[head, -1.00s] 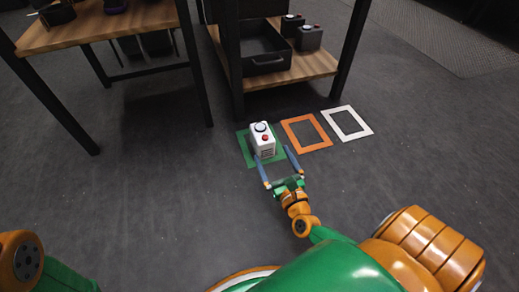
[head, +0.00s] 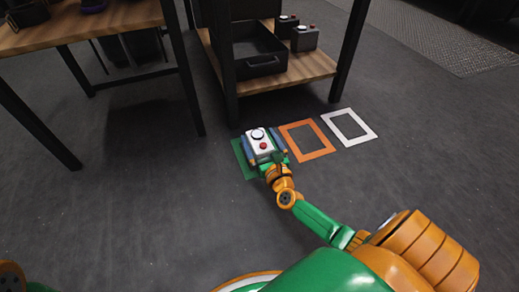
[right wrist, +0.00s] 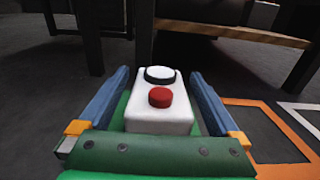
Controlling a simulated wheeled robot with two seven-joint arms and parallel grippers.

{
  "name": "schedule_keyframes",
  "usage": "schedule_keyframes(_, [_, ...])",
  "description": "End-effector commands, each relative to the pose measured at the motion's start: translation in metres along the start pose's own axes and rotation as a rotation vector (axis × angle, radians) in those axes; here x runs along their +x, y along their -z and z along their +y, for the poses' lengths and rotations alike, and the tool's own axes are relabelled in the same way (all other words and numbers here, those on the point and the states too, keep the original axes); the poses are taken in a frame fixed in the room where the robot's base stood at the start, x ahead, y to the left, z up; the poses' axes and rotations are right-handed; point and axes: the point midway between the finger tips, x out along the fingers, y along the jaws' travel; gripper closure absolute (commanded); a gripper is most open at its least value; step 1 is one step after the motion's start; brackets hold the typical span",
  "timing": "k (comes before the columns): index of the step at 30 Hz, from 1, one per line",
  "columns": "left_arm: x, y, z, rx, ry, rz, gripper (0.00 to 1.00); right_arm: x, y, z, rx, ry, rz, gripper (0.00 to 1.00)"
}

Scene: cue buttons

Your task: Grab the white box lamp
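The white box lamp (head: 259,141) stands upright on the floor at the green square (head: 240,158). It has a red button and a round white top with a dark ring. My right gripper (head: 263,144) is around it, one blue finger on each side. In the right wrist view the white box lamp (right wrist: 160,112) sits between the fingers of the right gripper (right wrist: 158,85), with gaps on both sides, so the gripper is open. My left gripper is not in view; only a bit of my left arm shows at the lower left.
An orange square outline (head: 307,140) and a white square outline (head: 349,126) lie on the floor to the right. A shelf (head: 290,78) behind holds a black tray (head: 258,50) and dark boxes with red buttons (head: 304,38). A wooden table (head: 85,24) stands at left.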

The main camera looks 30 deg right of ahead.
Motion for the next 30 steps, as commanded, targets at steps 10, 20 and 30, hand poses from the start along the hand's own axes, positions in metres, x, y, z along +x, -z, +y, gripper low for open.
schedule_keyframes(10, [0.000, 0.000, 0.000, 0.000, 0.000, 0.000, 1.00, 0.000, 0.000, 0.000, -0.001, 0.000, 0.000, 0.97])
schedule_keyframes(20, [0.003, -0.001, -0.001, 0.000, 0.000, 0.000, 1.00, 0.000, -0.004, 0.000, -0.001, 0.000, -0.002, 1.00])
schedule_keyframes(30, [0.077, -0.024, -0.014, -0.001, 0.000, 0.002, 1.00, 0.000, -0.094, 0.000, 0.002, 0.001, -0.004, 1.00])
